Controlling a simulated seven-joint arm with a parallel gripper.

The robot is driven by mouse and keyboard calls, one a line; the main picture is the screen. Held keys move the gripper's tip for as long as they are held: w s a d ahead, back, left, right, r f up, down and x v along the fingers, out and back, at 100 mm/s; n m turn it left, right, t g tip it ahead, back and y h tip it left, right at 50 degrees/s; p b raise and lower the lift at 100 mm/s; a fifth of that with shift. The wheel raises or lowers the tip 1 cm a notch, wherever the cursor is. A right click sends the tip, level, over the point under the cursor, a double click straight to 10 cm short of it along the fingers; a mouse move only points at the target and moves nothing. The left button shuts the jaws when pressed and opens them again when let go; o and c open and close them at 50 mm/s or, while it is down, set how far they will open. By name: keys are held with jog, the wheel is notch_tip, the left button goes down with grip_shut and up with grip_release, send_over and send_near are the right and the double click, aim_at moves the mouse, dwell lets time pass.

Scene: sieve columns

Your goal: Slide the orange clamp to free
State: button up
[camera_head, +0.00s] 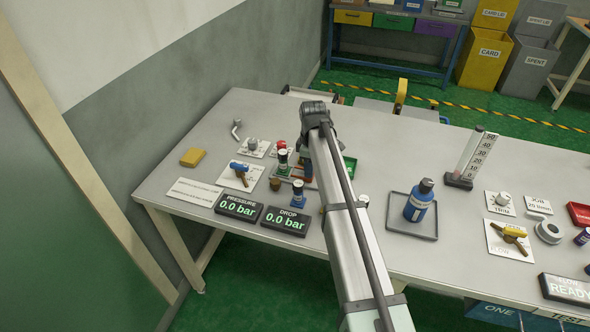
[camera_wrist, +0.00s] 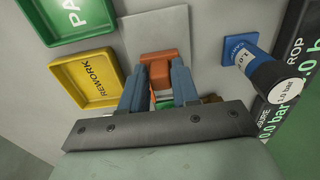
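The orange clamp (camera_wrist: 161,56) shows in the wrist view on a pale grey plate (camera_wrist: 188,28). It has a wide bar and a narrower block below it. My gripper (camera_wrist: 160,74) has its two blue fingers on either side of the narrower block. The fingers appear to touch both its sides, though their inner faces are hard to see. In the head view my arm covers the clamp and most of the gripper.
A green tray (camera_wrist: 82,38) and a yellow REWORK tray (camera_wrist: 112,62) lie left of the clamp. A blue and black 1.0 bar cylinder (camera_wrist: 262,72) stands to its right. Pressure (camera_head: 238,207) and drop (camera_head: 285,221) displays read 0.0 bar. A bottle (camera_head: 418,207) stands on a tray.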

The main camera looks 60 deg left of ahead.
jog(key=shift+o, duration=1.2)
jog(key=shift+r, duration=0.15)
jog(key=shift+r, duration=2.85)
